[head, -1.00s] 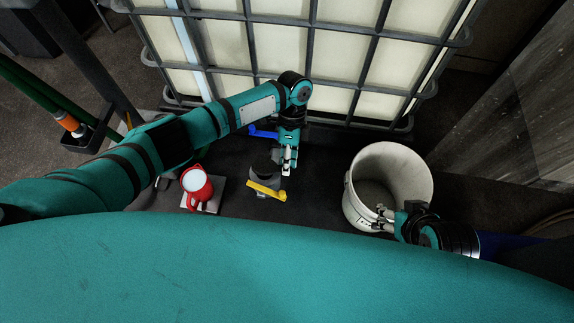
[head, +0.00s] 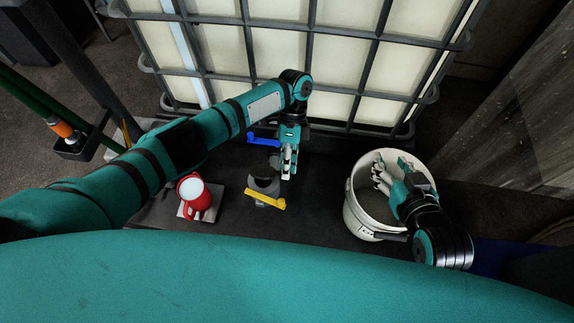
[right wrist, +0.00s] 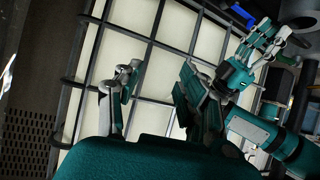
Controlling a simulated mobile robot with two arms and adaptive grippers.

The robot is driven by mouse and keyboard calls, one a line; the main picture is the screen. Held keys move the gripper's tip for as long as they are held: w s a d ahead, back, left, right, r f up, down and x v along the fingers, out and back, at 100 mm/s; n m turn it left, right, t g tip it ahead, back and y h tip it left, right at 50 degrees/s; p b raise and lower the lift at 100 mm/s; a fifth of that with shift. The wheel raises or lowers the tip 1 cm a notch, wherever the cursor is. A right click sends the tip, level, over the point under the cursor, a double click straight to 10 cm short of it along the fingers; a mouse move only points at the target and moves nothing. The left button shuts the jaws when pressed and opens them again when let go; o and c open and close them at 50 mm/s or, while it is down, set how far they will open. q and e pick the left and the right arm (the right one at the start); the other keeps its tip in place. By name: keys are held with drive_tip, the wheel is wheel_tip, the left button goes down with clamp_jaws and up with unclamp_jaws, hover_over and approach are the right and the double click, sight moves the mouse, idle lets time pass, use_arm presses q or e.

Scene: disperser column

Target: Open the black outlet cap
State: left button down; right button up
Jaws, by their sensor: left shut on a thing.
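My left gripper (head: 289,173) reaches down in front of the caged tank, beside the blue valve lever (head: 264,141). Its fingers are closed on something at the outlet. I take it to be the black outlet cap, but it is too small and covered to make out clearly. The left gripper (right wrist: 262,45) also shows in the right wrist view, near the blue lever (right wrist: 240,14) and dark round parts. My right gripper (head: 380,171) is over the white bucket (head: 352,213). Its fingers stand apart and empty in the right wrist view (right wrist: 158,82).
A dark grey curved piece (head: 264,184) with a yellow handle (head: 264,199) lies just left of my left gripper. The tank (head: 275,52) blocks the back, a grey panel (head: 520,100) the right.

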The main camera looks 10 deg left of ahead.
sight(271, 171)
drive_tip(key=shift+f, duration=0.3)
drive_tip(key=c, duration=0.3)
drive_tip(key=f+m+g, duration=0.1)
drive_tip(key=f, duration=0.2)
drive_tip(key=a+f+m+g+y, duration=0.1)
drive_tip(key=f, duration=0.2)
drive_tip(key=w+a+f+m+g, duration=0.1)
drive_tip(key=f+m, duration=0.1)
drive_tip(key=f, duration=0.1)
drive_tip(key=shift+f, duration=0.1)
clamp_jaws()
drive_tip(key=s+a+f+m+g+y, duration=0.1)
drive_tip(key=a+f+m+g+y, duration=0.25)
drive_tip(key=f+m, duration=0.3)
drive_tip(key=a+f+m+g+y, duration=0.2)
drive_tip(key=f+m+g, duration=0.3)
drive_tip(key=f+m, duration=0.15)
drive_tip(key=s+a+m+g+y, duration=0.2)
drive_tip(key=a+m+g+y, duration=0.3)
drive_tip(key=a+m, duration=0.6)
drive_tip(key=shift+w+a+r+n+t+y, duration=0.3)
drive_tip(key=shift+w+r+n+t, duration=0.25)
drive_tip(key=shift+w+r, duration=0.35)
drive_tip(key=shift+w+a+r+n+t+y, duration=0.15)
drive_tip(key=shift+w+a+r+n+t, duration=0.35)
drive_tip(key=shift+r, duration=0.55)
